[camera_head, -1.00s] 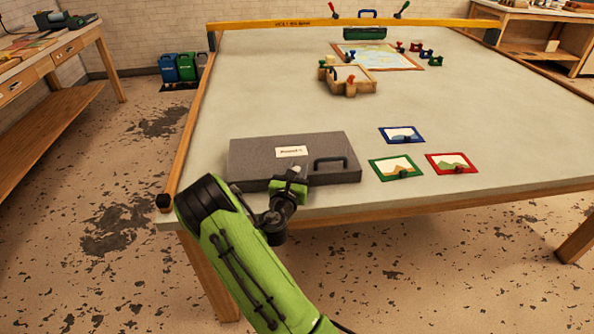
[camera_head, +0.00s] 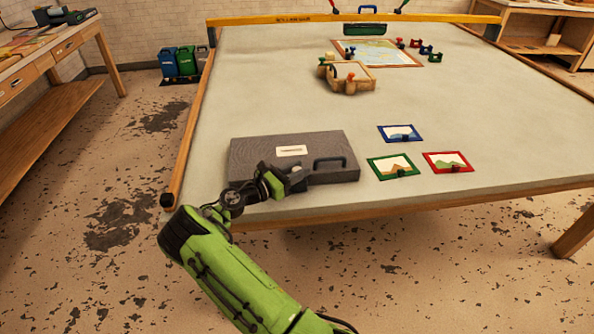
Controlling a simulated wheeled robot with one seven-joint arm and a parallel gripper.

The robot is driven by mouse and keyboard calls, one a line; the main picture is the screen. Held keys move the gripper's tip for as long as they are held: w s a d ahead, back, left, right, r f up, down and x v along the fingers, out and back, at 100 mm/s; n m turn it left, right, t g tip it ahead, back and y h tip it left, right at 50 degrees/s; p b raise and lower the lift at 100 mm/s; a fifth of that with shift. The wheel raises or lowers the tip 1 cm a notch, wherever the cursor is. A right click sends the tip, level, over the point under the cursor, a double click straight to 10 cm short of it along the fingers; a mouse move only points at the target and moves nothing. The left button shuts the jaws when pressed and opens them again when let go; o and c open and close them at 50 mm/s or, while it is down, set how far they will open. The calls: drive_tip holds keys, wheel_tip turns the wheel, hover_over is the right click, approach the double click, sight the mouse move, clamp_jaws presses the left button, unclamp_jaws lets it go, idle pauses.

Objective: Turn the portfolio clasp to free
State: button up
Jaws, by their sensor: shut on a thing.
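The portfolio (camera_head: 252,155) is a flat dark grey case with a pale label (camera_head: 291,150) and a black handle (camera_head: 330,162). It lies closed near the table's front left. My gripper (camera_head: 296,178) is at the front edge of the case, left of the handle, with its fingers pointing right. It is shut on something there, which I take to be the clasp. The clasp itself is hidden behind the fingers, so its angle cannot be told.
Blue (camera_head: 401,133), green (camera_head: 391,167) and red (camera_head: 448,162) framed cards lie right of the case. A wooden fixture (camera_head: 347,78) and a map board (camera_head: 378,54) stand farther back. The table's front edge (camera_head: 400,206) is close to my arm. The table's middle is clear.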

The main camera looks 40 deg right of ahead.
drive_tip(key=m+g+y+b, duration=0.1)
drive_tip(key=m+g+b, duration=0.1)
drive_tip(key=m+g, duration=0.1)
drive_tip(key=shift+f+g+b, duration=0.1)
drive_tip(key=shift+g+b, duration=0.25)
drive_tip(key=shift+g, duration=0.55)
drive_tip(key=shift+m+g+y+b, duration=0.35)
drive_tip(key=shift+m+g+y, duration=0.05)
drive_tip(key=shift+m+g, duration=0.3)
drive_tip(key=shift+g, duration=0.3)
drive_tip(key=o, duration=1)
drive_tip(key=v, duration=1.1)
drive_tip(key=shift+w+a+r, duration=0.15)
drive_tip(key=shift+a+r, duration=0.05)
drive_tip(key=shift+a, duration=0.25)
